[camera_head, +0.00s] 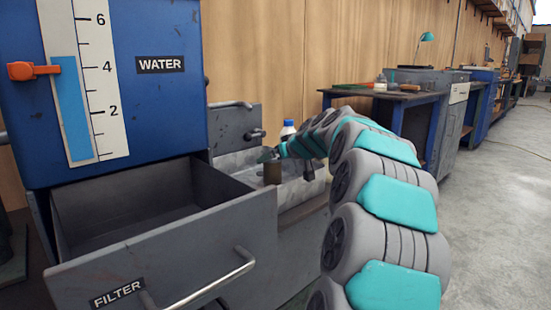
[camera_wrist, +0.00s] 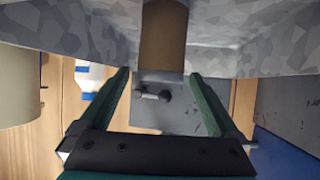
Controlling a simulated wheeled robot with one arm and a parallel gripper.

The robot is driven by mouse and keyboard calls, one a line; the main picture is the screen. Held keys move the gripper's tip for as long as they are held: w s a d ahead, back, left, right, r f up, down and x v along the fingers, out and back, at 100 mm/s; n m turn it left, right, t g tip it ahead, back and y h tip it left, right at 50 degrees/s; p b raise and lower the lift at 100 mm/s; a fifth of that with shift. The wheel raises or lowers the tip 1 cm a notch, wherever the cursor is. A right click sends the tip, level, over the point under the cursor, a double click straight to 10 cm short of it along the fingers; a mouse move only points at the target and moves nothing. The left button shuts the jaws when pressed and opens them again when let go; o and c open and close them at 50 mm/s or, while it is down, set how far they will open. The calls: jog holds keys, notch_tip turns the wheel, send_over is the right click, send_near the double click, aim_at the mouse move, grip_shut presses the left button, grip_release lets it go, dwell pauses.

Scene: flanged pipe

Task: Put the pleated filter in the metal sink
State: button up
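The pleated filter appears as a brown cylinder (camera_head: 272,172) in the metal sink (camera_head: 308,191), upright, its lower end partly hidden by the drawer's corner. My gripper (camera_head: 267,156) is at the filter's upper end. In the wrist view my gripper (camera_wrist: 158,74) has its two green fingers apart with nothing held between them. The filter lies just beyond the fingertips.
The open drawer labelled FILTER (camera_head: 116,292) is empty, below the blue water tank (camera_head: 165,100), in front of the sink. A tap (camera_head: 255,134) and a blue-capped bottle (camera_head: 288,128) are behind the sink. A workbench (camera_head: 400,95) stands farther right, with clear floor.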

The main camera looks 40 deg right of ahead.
jog(key=shift+r, duration=0.2)
jog(key=v, duration=1.2)
jog(key=shift+p, duration=0.35)
jog(key=shift+f, duration=0.1)
